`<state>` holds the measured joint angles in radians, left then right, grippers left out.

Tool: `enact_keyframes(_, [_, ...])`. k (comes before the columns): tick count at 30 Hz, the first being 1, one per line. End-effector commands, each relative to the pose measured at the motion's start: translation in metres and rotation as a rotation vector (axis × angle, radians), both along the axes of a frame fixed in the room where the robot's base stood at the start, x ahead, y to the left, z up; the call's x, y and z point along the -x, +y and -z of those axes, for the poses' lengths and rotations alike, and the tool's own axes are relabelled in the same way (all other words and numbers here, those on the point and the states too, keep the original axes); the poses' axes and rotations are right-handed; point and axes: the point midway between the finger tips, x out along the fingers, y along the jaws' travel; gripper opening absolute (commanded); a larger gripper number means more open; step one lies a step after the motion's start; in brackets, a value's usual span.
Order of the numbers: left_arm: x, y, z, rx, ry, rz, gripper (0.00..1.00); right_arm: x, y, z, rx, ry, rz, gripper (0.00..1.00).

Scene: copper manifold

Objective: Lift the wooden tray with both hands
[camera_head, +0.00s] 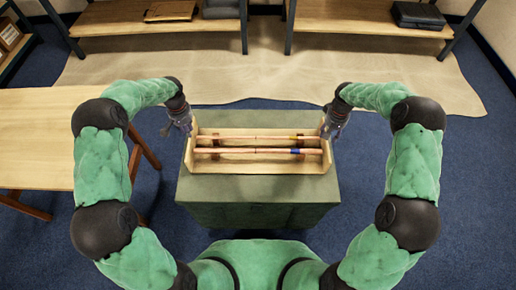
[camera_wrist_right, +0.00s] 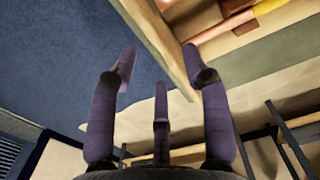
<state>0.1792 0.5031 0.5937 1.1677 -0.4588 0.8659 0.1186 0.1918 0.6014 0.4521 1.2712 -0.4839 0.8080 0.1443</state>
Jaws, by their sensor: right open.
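The wooden tray (camera_head: 259,168) is a pale, shallow box resting level on a green-covered block. It holds two long copper-coloured pipes (camera_head: 240,152) with coloured bands, lying across wooden rests. My left gripper (camera_head: 177,129) is at the tray's left end, its fingers spread apart. My right gripper (camera_head: 333,127) is at the right end. In the right wrist view, its open dark fingers (camera_wrist_right: 158,57) are on either side of the tray's end wall (camera_wrist_right: 160,45). I cannot tell whether any finger touches the wall.
The green block (camera_head: 258,200) stands in front of my body. A wooden table (camera_head: 35,130) is at the left. Shelves (camera_head: 365,22) with dark cases stand at the back, beyond a beige mat (camera_head: 270,75). Blue floor is clear at the right.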

Motion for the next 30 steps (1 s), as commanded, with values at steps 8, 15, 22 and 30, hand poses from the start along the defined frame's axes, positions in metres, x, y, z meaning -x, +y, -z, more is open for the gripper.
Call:
enact_keyframes(8, [0.001,0.0,0.048,0.001,0.004,-0.001,0.26,0.001,0.0,0.047,-0.001,0.003,0.001,0.48])
enact_keyframes(15, [0.0,0.001,0.07,0.0,0.001,-0.001,0.26,0.0,0.0,0.07,0.0,0.001,0.0,0.48])
enact_keyframes(22, [0.0,0.0,0.075,0.0,0.0,-0.001,0.26,0.0,0.0,0.074,0.0,0.0,0.0,0.48])
enact_keyframes(30, [0.0,0.0,0.075,0.0,0.0,-0.001,0.01,0.0,0.0,0.074,0.0,0.0,0.0,0.22])
